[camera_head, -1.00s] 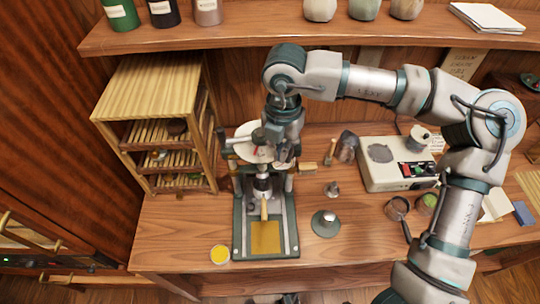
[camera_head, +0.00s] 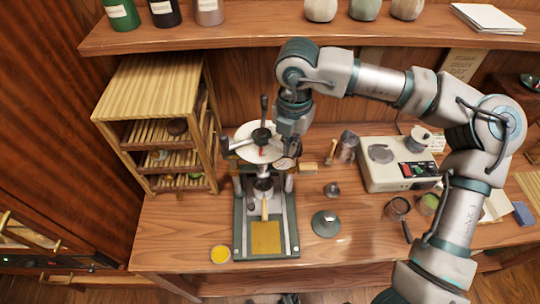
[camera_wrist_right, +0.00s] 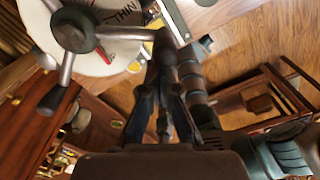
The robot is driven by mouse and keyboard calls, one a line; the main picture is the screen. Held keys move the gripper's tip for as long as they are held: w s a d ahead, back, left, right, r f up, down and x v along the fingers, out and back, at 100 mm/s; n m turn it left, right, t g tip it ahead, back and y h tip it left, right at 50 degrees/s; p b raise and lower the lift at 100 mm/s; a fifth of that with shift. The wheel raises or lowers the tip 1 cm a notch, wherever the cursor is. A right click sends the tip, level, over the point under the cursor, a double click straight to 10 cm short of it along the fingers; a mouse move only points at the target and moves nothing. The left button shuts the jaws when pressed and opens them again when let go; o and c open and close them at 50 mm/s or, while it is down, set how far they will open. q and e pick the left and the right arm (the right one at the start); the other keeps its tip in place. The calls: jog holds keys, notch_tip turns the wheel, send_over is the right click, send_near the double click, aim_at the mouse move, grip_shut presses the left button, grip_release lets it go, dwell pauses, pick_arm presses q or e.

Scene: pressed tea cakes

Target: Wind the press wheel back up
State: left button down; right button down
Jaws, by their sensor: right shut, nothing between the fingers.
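The press (camera_head: 239,225) stands on the bench with a yellow plate at its foot. Its wheel (camera_head: 262,136) has a dark hub and spokes with dark knobs, over a white dial (camera_head: 248,154). One spoke points to the back and one to the left. In the right wrist view the wheel hub (camera_wrist_right: 74,29) and its metal spokes fill the upper left. My right gripper (camera_head: 287,150) is shut and empty just right of the wheel; its fingers (camera_wrist_right: 165,70) point toward the press's dark parts. I cannot tell whether they touch. My left gripper is not in view.
A slatted wooden rack (camera_head: 150,95) stands close to the left of the press. A grey-green conical piece (camera_head: 325,223) and a device with buttons (camera_head: 400,172) are to the right. A shelf (camera_head: 240,35) runs above.

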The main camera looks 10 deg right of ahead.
jog(key=shift+w+d, duration=0.2)
jog(key=shift+d, duration=0.2)
jog(key=shift+s+a, duration=0.1)
notch_tip(320, 180, up, 8)
jog(key=s+a+p, duration=0.1)
jog(key=p, duration=0.3)
jog(key=shift+f+p, duration=0.25)
jog(key=shift+p, duration=0.1)
dwell(0.5)
jog(key=shift+s, duration=0.1)
